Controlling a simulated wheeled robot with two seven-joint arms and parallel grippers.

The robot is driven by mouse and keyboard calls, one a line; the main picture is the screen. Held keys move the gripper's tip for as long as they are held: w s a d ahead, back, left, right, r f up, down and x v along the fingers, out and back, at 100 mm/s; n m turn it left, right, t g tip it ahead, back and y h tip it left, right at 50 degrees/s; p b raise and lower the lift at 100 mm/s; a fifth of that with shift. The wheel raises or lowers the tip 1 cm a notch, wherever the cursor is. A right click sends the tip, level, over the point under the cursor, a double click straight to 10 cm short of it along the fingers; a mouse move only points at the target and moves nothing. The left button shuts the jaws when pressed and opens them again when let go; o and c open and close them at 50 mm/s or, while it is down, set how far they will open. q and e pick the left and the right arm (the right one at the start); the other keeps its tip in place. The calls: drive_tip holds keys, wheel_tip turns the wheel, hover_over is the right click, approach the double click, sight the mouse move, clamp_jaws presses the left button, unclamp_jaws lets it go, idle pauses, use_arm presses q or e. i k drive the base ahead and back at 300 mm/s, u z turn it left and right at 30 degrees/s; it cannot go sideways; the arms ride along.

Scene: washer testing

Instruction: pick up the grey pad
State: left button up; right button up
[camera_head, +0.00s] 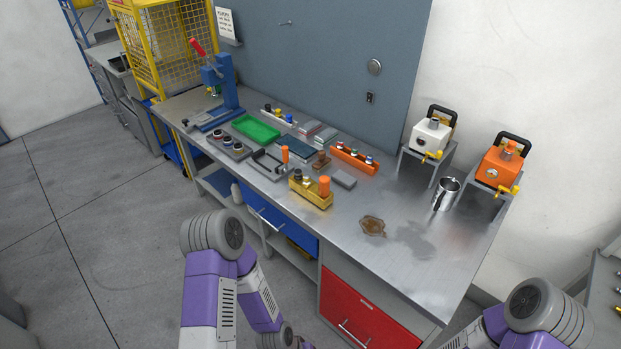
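A small flat grey pad (344,178) lies on the metal workbench (415,268). It is just below the orange rack and to the right of the yellow block with an orange knob. Another flat grey-topped stack (309,128) lies farther back on the bench. My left arm comes up at the lower left, in front of the bench, and my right arm shows at the lower right. Neither gripper is in the picture, and no hand is near the pad.
An orange rack (354,158) and a yellow block (310,191) stand close to the pad. A brown dish (372,226), a metal mug (446,194), and white (430,136) and orange (500,165) units are to the right. The bench's front right is mostly clear.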

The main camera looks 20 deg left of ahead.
sight(344, 180)
drive_tip(key=u, duration=1.6)
drive_tip(key=i, duration=2.25)
drive_tip(key=z, duration=2.65)
